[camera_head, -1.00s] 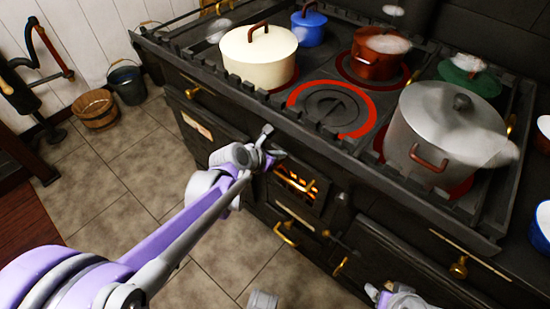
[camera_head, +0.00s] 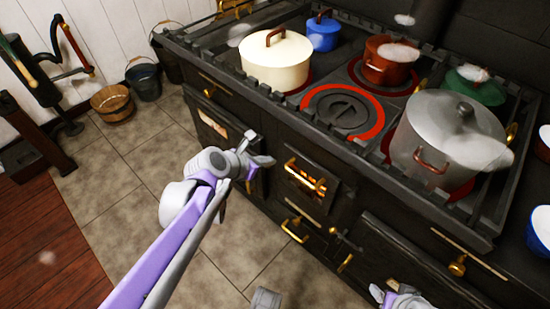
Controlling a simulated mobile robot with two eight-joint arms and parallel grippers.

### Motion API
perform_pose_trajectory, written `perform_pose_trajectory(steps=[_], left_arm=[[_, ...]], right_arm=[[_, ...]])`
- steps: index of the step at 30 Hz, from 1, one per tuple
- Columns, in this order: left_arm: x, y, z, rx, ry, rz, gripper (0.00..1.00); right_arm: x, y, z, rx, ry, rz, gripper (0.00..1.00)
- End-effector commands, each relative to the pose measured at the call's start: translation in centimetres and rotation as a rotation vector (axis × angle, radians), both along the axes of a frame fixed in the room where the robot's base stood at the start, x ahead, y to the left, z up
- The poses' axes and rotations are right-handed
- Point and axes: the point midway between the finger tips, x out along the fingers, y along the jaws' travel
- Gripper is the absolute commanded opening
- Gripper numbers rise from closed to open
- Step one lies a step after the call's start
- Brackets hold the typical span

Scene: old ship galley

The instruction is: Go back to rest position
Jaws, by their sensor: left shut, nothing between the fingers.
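My left arm comes in from the lower left, purple and grey. Its left gripper (camera_head: 262,161) is shut and empty. It hangs in front of the black stove (camera_head: 270,120), left of the small firebox door (camera_head: 305,185) with a glow behind its grate. I cannot tell how wide the gap to the stove front is. Part of my right gripper (camera_head: 398,298) shows at the bottom edge, low in front of the stove; its fingers are too cut off to read.
On the stove top stand a cream pot (camera_head: 276,62), a blue pot (camera_head: 323,33), a red-brown pot (camera_head: 388,62), a green pot (camera_head: 474,86) and a large grey pot (camera_head: 445,135). Brass handles (camera_head: 294,230) jut from the front. Buckets (camera_head: 143,80) stand far left. The tiled floor (camera_head: 120,190) is clear.

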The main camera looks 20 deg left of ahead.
Motion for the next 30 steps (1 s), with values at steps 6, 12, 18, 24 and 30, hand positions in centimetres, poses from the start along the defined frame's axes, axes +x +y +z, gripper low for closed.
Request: perform_pose_trajectory(steps=[6, 12, 18, 24, 30], left_arm=[[-0.7, 0.2, 0.7, -0.001, 0.0, -0.001, 0.0], [-0.9, 0.1, 0.6, 0.02, -0.001, -0.02, 0.0], [-4.1, -1.9, -0.3, 0.335, -0.034, -0.328, 0.0], [-9.9, -3.8, -2.1, 0.861, -0.104, -0.921, 0.0], [-15.1, -4.2, -3.9, 1.3, -0.188, -1.533, 0.0]], right_arm=[[0.0, 0.0, 0.4, 0.0, -0.001, 0.0, 0.77], [0.0, 0.0, 0.3, 0.0, -0.001, 0.0, 0.77], [0.0, 0.0, 0.3, 0.0, -0.001, 0.0, 0.77], [0.0, 0.0, 0.3, 0.0, -0.001, 0.0, 0.77], [0.0, 0.0, 0.3, 0.0, -0.001, 0.0, 0.77]])
